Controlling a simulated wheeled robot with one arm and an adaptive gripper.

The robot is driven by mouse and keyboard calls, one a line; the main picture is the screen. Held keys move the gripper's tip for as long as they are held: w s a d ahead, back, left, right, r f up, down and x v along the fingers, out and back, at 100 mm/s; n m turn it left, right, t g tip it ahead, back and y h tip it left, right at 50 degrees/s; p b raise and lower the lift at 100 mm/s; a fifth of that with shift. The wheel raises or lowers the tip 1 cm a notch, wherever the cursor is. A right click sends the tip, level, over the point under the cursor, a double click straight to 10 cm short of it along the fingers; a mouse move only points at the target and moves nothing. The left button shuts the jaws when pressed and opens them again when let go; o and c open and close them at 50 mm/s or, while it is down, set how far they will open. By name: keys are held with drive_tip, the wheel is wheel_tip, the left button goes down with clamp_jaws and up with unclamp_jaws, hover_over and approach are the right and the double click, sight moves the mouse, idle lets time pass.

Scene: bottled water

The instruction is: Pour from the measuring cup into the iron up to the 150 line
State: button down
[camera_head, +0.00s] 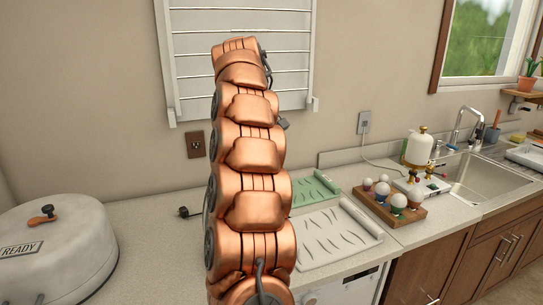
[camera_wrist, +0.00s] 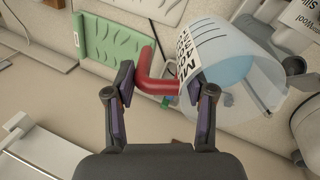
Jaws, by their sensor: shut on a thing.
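In the wrist view my gripper (camera_wrist: 158,84) is shut on the red handle (camera_wrist: 143,68) of a translucent measuring cup (camera_wrist: 218,40). Pale blue liquid (camera_wrist: 236,72) shows in the cup, and a white label with dark letters is on its side. The cup looks tilted in this view, but the view itself is rotated. In the head view my arm hides the gripper and the cup. I cannot make out the iron or a 150 line in either view.
A white drum marked READY (camera_head: 55,245) stands at the left. A green board (camera_head: 313,190), a pale grooved board (camera_head: 330,238) and a wooden tray (camera_head: 391,207) holding several balls lie on the counter. A sink (camera_head: 480,180) is at the right. A wall rack (camera_head: 290,60) is behind my arm.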

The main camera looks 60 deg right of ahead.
drive_tip(key=shift+w+a+f+g+h+b, duration=0.2)
drive_tip(key=shift+a+h+b, duration=0.3)
drive_tip(key=shift+b, duration=0.4)
drive_tip(key=shift+w+a+f+g+h+b, duration=0.15)
drive_tip(key=shift+a+h+b, duration=0.3)
drive_tip(key=shift+b, duration=0.5)
drive_tip(key=shift+w+a+f+g+h+b, duration=0.15)
drive_tip(key=shift+a+h+b, duration=0.3)
drive_tip(key=shift+b, duration=0.45)
drive_tip(key=shift+w+a+r+g+h+p, duration=0.15)
drive_tip(key=shift+a+r+h+p, duration=0.1)
drive_tip(key=shift+r+h+p, duration=0.15)
drive_tip(key=shift+w+a+r+g+h+p, duration=0.1)
drive_tip(key=shift+a+r+g+h+p, duration=0.1)
drive_tip(key=shift+r+h+p, duration=0.25)
idle(4.4)
